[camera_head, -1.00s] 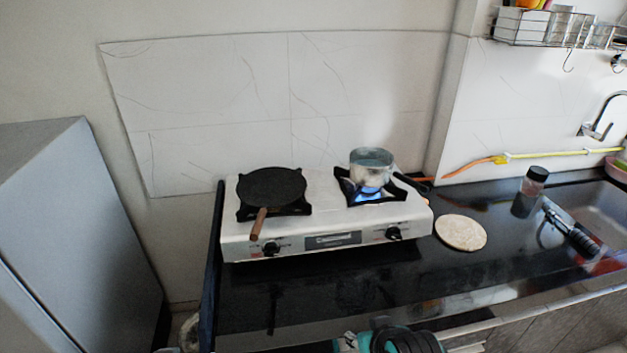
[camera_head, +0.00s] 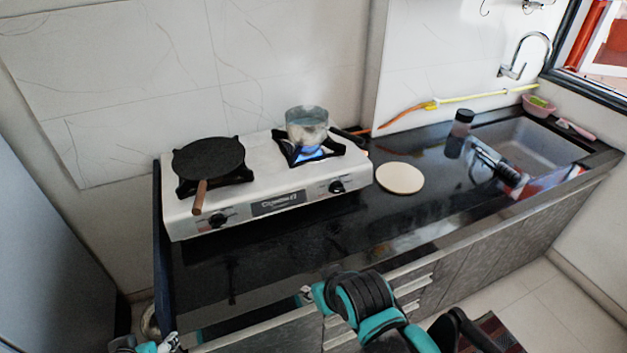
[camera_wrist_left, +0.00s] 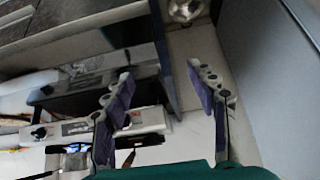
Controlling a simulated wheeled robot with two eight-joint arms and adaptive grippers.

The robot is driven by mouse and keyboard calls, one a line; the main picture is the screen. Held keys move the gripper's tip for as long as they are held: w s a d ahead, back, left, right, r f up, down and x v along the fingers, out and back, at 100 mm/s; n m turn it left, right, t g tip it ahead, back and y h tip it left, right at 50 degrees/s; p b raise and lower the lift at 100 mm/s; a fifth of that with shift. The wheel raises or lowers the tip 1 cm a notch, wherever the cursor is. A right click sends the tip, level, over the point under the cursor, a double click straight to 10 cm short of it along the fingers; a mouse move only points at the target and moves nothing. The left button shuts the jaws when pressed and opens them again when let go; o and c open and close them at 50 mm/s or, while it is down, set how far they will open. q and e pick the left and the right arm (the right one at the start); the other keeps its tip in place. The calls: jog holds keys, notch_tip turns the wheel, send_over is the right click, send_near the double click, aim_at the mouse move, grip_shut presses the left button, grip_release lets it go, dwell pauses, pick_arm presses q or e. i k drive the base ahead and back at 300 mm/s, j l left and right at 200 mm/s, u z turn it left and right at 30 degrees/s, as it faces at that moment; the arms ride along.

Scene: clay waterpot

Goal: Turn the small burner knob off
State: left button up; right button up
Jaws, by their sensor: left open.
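The white two-burner stove (camera_head: 275,165) stands on the black counter. Its right knob (camera_head: 337,187) is black and sits below the right burner, where a blue flame (camera_head: 308,153) burns. The left knob (camera_head: 218,219) sits below the left burner, with no flame visible there. In the left wrist view my left gripper (camera_wrist_left: 160,78) is open and empty, its purple-padded fingers wide apart; the stove front (camera_wrist_left: 100,127) shows beyond, apart from it. In the head view only a bit of that arm shows at bottom left. My right arm is at bottom centre; its fingers are not clearly visible.
A metal pot (camera_head: 307,125) stands over the flame. A flat black pan (camera_head: 208,157) with a brown handle sits on the left burner. A pale round board (camera_head: 400,178), a dark-lidded jar (camera_head: 461,124) and a sink (camera_head: 535,140) are to the right. The front counter is clear.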

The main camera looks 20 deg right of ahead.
aim_at(336, 187)
jog(key=j+z, duration=0.1)
jog(key=z, duration=0.7)
jog(key=k+j+z, duration=0.1)
jog(key=z, duration=0.75)
jog(key=k+j+z, duration=0.1)
jog(key=k, duration=0.2)
